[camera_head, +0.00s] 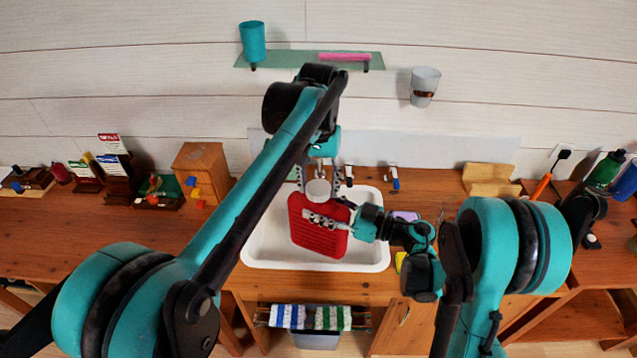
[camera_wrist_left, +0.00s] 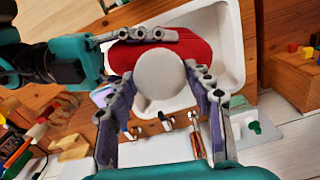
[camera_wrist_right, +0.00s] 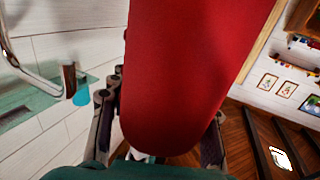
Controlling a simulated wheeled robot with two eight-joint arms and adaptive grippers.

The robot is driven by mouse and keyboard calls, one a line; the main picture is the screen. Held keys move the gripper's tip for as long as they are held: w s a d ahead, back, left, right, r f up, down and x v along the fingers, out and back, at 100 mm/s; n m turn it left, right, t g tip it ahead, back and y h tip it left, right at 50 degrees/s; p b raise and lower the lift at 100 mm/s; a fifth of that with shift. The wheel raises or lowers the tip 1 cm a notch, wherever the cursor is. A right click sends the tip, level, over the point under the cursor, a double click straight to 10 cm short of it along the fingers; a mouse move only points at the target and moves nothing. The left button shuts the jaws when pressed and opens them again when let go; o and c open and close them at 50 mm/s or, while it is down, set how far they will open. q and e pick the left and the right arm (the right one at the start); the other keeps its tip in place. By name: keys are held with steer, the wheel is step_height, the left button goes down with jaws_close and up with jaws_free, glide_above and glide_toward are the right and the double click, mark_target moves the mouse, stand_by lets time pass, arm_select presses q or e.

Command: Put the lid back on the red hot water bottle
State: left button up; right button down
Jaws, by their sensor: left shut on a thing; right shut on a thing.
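The red hot water bottle (camera_head: 318,238) is held above the white sink, its ribbed face toward the head camera and its top up. My right gripper (camera_head: 322,220) is shut on the bottle from the right; in the right wrist view the red body (camera_wrist_right: 185,75) fills the space between the fingers. The round white lid (camera_head: 318,189) is at the bottle's top. My left gripper (camera_wrist_left: 163,80) is shut on the lid from above, a finger on each side. In the left wrist view the lid (camera_wrist_left: 160,74) covers the bottle's neck, so I cannot tell whether it is seated.
The white sink (camera_head: 262,252) is set in the wooden counter (camera_head: 225,205). Taps (camera_head: 392,178) stand behind it. A small wooden cabinet (camera_head: 200,172) is to the left, and a wooden holder (camera_head: 490,178) is to the right. A glass shelf (camera_head: 290,59) is above.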

arm_select(q)
steer(key=m, duration=0.5)
steer(key=shift+w, duration=0.1)
steer(key=m, duration=0.4)
steer(key=o, duration=1.4)
steer(key=shift+c, duration=0.2)
step_height(320, 180, up, 12)
